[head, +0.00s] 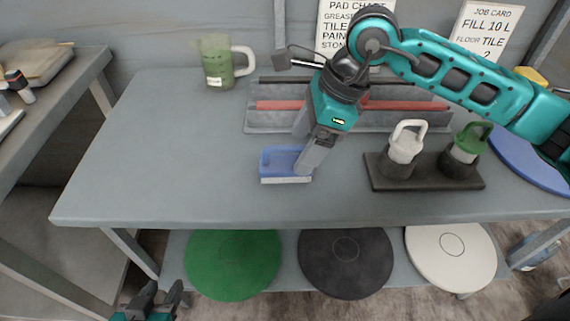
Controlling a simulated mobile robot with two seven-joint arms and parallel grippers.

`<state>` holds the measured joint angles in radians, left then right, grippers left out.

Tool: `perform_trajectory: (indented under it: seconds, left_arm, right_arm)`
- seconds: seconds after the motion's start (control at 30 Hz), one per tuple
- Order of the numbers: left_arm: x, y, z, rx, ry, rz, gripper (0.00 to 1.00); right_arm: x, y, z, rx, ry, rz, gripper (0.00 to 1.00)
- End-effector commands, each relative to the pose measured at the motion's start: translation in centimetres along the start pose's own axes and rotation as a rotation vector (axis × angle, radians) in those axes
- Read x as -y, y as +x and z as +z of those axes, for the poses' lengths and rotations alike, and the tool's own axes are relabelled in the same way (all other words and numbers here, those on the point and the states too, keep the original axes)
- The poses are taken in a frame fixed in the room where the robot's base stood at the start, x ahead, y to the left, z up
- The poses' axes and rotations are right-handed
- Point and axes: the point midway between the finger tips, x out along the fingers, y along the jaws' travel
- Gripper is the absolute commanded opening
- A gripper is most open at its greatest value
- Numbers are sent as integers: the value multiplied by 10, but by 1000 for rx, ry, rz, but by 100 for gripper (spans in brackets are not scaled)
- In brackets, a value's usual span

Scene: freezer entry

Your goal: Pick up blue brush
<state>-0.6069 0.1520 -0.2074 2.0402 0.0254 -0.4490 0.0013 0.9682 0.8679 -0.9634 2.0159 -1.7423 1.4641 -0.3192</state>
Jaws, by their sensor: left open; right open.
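The blue brush (277,161) lies on the grey table, with a blue top and a pale strip along its front edge. My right gripper (304,172) comes down from above at the brush's right end. Its fingers overlap that end in the head view and hide part of it. It is open, and I cannot tell whether it touches the brush. My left gripper (154,297) is at the bottom left, low in front of the table, open and empty.
A green jug (217,62) stands at the back left. A grey tray (262,123) with a red bar lies behind the brush. A dark holder (425,184) with white-handled and green-handled items stands right. Green, black and white discs lie on the lower shelf. The table's left side is clear.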

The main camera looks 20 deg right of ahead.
Motion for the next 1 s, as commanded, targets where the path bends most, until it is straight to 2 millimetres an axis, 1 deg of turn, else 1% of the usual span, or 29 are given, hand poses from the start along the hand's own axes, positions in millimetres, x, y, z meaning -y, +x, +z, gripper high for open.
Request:
perform_trajectory:
  seconds: [0.17,0.33,0.43,0.57,0.77,1.0]
  left_arm:
    - [0,0,0,-2,-1,0,43]
    - [0,1,-1,-3,-2,0,43]
    - [0,2,-1,-6,-2,0,43]
    - [0,3,-5,-13,-2,0,43]
    - [1,4,-8,-19,-3,-1,43]
    - [0,4,-8,-19,-3,-1,43]
  right_arm:
    - [0,13,2,1,-1,2,78]
    - [2,39,7,1,-1,3,78]
    - [2,52,6,0,0,3,78]
    - [3,58,6,2,-1,0,78]
    - [3,58,6,2,-1,0,78]
    - [3,58,6,1,-1,0,55]
